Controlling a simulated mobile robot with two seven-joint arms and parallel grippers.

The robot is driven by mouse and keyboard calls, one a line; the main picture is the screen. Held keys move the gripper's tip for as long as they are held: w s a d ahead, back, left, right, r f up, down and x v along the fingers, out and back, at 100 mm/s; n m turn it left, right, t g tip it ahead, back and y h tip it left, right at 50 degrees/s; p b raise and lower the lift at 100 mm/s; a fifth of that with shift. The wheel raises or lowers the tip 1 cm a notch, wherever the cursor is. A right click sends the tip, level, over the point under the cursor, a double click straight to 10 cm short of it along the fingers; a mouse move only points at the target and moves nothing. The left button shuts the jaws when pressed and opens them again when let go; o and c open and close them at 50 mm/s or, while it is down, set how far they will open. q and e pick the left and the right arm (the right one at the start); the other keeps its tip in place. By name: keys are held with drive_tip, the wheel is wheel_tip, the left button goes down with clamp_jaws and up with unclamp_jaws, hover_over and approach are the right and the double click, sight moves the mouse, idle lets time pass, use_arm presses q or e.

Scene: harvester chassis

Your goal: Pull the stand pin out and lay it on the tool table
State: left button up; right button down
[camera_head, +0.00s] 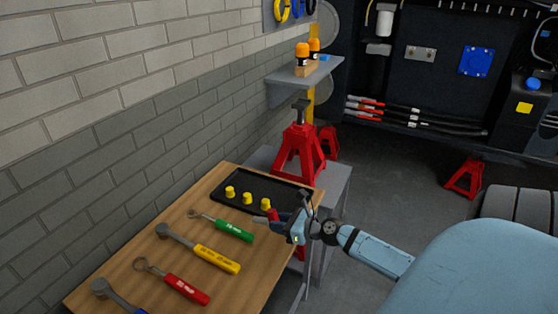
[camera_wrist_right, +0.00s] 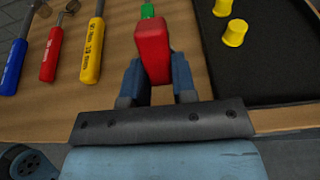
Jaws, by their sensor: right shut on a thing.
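My right gripper (camera_head: 284,222) is at the right edge of the wooden tool table (camera_head: 200,280), just in front of the black tray. It is shut on a red piece, which I take to be the stand pin (camera_wrist_right: 153,52). A red jack stand (camera_head: 299,152) stands behind the table. My left gripper is not in view.
A green-handled wrench (camera_head: 234,230) lies close left of the pin. Yellow (camera_head: 217,259), red (camera_head: 186,289) and blue-handled tools lie nearer. The black tray (camera_head: 285,190) holds 3 yellow caps (camera_head: 248,198). A brick wall borders the left; a shelf (camera_head: 305,75) hangs behind.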

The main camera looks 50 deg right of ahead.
use_arm(q)
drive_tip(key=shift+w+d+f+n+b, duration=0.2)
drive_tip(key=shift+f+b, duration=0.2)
drive_tip(key=shift+b, duration=0.3)
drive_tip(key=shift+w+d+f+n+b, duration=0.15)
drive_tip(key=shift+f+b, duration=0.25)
drive_tip(key=shift+b, duration=0.3)
use_arm(e)
drive_tip(key=shift+f, duration=2.15)
drive_tip(key=c, duration=0.9)
unclamp_jaws()
drive_tip(key=shift+c, duration=0.2)
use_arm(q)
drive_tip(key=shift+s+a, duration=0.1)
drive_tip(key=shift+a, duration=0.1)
use_arm(e)
drive_tip(key=shift+o, duration=0.5)
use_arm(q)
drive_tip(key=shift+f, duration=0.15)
use_arm(e)
drive_tip(key=shift+s, duration=0.1)
drive_tip(key=v, duration=1.3)
drive_tip(key=shift+s, duration=0.3)
